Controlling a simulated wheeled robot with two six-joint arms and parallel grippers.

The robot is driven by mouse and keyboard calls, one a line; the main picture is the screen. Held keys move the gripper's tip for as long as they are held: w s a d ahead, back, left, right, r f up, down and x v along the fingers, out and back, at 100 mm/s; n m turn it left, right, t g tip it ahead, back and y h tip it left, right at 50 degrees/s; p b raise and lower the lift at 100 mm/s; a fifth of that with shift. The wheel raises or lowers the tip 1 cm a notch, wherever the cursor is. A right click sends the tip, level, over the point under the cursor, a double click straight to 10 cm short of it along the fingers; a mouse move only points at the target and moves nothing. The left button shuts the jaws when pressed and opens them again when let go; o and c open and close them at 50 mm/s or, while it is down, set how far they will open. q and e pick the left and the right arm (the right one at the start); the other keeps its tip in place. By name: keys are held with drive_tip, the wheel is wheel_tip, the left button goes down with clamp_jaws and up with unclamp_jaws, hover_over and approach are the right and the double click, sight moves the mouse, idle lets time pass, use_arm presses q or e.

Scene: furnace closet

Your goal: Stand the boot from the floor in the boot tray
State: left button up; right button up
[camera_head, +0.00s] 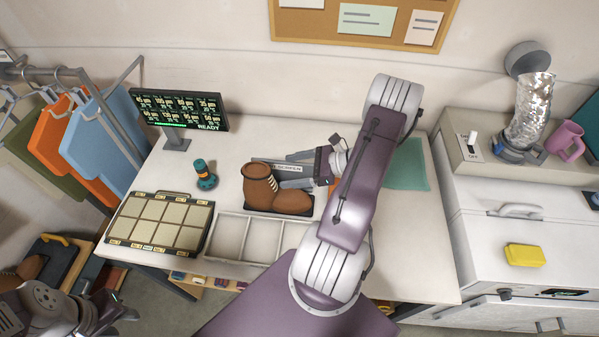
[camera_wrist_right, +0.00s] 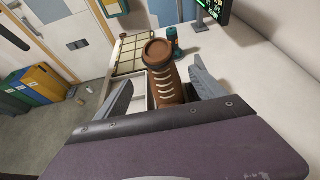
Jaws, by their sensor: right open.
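A brown boot (camera_head: 258,186) with pale laces stands upright on a dark, shallow tray (camera_head: 295,210) on the table, toe to the right. In the right wrist view the same boot (camera_wrist_right: 165,80) rises between the two grey fingers. My right gripper (camera_head: 298,170) is open, with its fingers on either side of the boot and a visible gap. Whether either finger touches it is unclear. My left gripper (camera_head: 105,308) is low at the left, away from the table top; its fingers are unclear. Another brown, boot-like shape (camera_head: 28,268) shows at the lower left, partly hidden.
A sectioned case (camera_head: 160,222) and an open divided tray (camera_head: 228,236) lie left and in front of the boot. A teal bottle-like object (camera_head: 205,178) and a display (camera_head: 180,108) stand behind. My right arm hides the table's right middle.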

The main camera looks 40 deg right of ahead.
drive_tip(key=v, duration=0.4)
drive_tip(key=shift+b, duration=0.3)
drive_tip(key=shift+w+a, duration=0.1)
